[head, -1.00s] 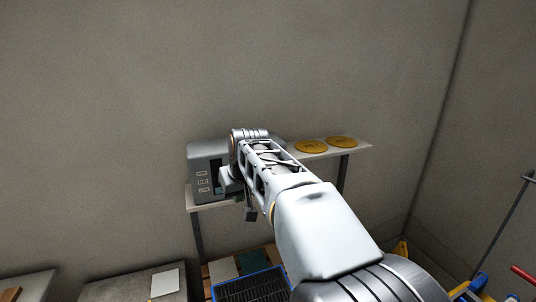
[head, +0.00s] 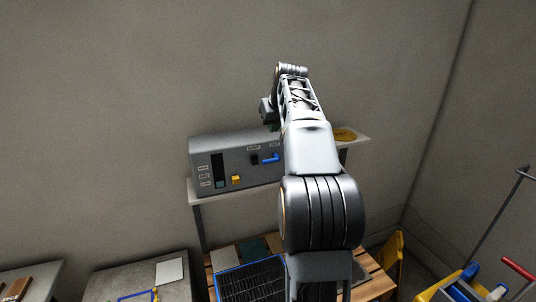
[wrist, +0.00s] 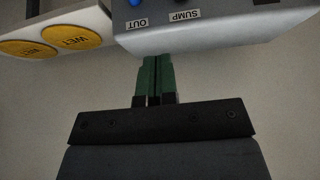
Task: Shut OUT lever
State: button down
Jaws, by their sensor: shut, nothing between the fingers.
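The grey control box (head: 212,152) stands on a wall shelf in the head view. Its front shows a blue lever (head: 270,158) lying roughly level, partly beside my arm. In the wrist view, which is upside down, a blue lever part (wrist: 136,3) shows at the top edge by the OUT label (wrist: 137,24). Most of that lever is cut off, so its position cannot be told. My gripper (wrist: 154,62) is shut and empty, its green fingers pointing at the box's edge near the labels. In the head view my gripper (head: 270,122) is above the box.
The SUMP label (wrist: 185,16) is beside OUT. A yellow button (head: 236,180) and small screen are on the box's left. Yellow discs (wrist: 73,36) lie on the shelf (head: 215,194). A black crate with a blue rim (head: 222,290) and wooden pallet are below. Bare wall surrounds the box.

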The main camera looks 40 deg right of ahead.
jog(key=p, duration=0.1)
send_over(267, 162)
jog(key=f, duration=0.7)
jog(key=shift+w+d+f, duration=0.2)
jog(key=shift+f, duration=0.15)
notch_tip(267, 162, down, 3)
jog(key=shift+s+f, duration=0.1)
jog(key=shift+s, duration=0.05)
jog(key=shift+s+f, duration=0.1)
jog(key=shift+f, duration=0.55)
jog(key=shift+a, duration=0.1)
jog(key=shift+a+f+h, duration=0.1)
jog(key=shift+f+h, duration=0.05)
jog(key=shift+h, duration=0.15)
